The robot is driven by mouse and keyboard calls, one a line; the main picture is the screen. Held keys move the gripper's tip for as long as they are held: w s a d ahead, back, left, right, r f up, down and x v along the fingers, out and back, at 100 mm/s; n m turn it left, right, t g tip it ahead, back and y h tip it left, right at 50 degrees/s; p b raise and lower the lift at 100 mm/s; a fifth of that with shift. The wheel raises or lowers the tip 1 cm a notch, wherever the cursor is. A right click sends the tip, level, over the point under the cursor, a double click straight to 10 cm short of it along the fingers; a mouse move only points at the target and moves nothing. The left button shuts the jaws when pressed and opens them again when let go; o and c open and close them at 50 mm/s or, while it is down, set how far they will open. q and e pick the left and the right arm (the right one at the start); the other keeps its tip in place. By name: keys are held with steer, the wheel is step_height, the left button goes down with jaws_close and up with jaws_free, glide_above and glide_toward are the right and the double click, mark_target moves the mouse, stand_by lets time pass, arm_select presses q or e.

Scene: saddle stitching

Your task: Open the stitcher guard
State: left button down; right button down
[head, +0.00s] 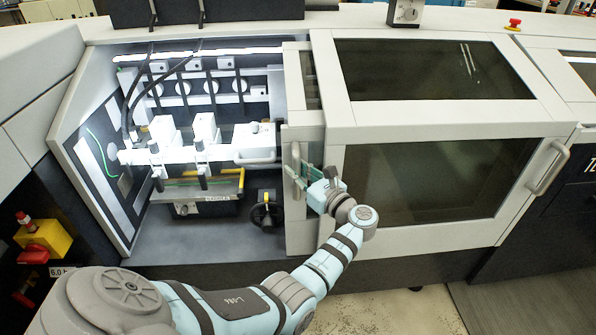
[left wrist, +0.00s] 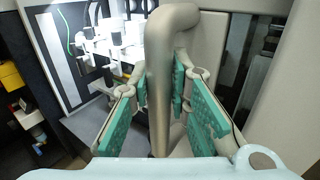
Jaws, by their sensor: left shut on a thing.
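The stitcher guard (head: 304,236) is a light grey framed panel whose left part shows at the right side of the open stitching bay. Its right part is hidden behind the neighbouring windowed cover. The guard's upright bar handle (head: 295,158) is on its left edge, and it stands large in the left wrist view (left wrist: 160,95). My left gripper (head: 303,178) is shut around this handle, with green pads on both sides of the bar (left wrist: 161,88). My right gripper is in neither view.
The bay left of the guard is open, showing white stitching heads (head: 205,130), a yellow bar and a black handwheel (head: 267,212). The windowed cover (head: 430,185) has its own handle (head: 547,168). A yellow-and-red switch box (head: 45,238) is at the left.

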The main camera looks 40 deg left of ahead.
arm_select(q)
steer(key=c, duration=1.5)
jaws_free()
steer(key=shift+d, duration=0.2)
steer(key=v, duration=0.7)
steer(key=shift+d, duration=0.1)
steer(key=shift+f, duration=0.1)
